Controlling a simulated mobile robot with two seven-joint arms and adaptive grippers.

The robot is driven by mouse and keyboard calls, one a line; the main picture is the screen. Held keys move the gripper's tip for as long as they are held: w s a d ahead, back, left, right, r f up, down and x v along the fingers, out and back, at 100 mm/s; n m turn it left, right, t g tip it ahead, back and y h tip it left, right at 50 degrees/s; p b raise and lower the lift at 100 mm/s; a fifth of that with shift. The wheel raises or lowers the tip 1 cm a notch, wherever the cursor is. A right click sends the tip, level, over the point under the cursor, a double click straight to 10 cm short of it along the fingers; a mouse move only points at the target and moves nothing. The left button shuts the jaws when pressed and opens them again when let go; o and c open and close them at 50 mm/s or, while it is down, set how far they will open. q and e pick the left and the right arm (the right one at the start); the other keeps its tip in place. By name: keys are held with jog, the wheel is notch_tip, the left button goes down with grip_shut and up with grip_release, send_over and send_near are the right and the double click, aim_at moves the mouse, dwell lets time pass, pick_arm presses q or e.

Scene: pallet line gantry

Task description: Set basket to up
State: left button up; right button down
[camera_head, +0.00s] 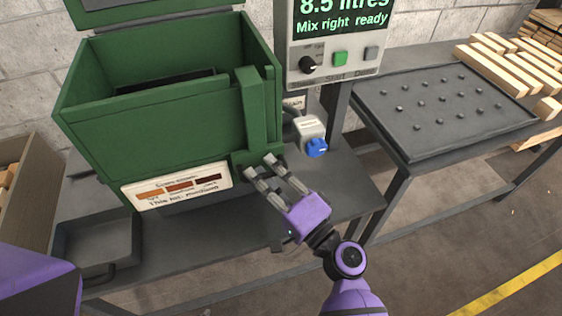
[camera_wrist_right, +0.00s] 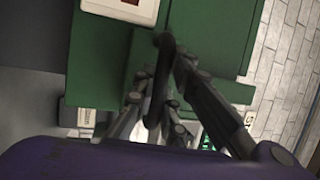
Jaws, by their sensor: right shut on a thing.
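The green open-topped tank (camera_head: 150,135) stands on the grey bench at the left. A dark shape (camera_head: 165,83) shows inside it; I cannot tell whether it is the basket. A green upright housing (camera_head: 258,108) runs down the tank's right front corner. My right gripper (camera_head: 260,166) is at the foot of this housing. In the right wrist view, its fingers (camera_wrist_right: 158,82) are closed around a dark curved handle (camera_wrist_right: 163,75) in front of the green surface. The fingers hide part of the handle. My left gripper is out of view.
A control box (camera_head: 330,55) with a knob and buttons stands right of the tank. A small box with a blue part (camera_head: 316,148) is just right of my gripper. A studded dark tray (camera_head: 440,110) and wooden slats (camera_head: 500,65) lie on the right table.

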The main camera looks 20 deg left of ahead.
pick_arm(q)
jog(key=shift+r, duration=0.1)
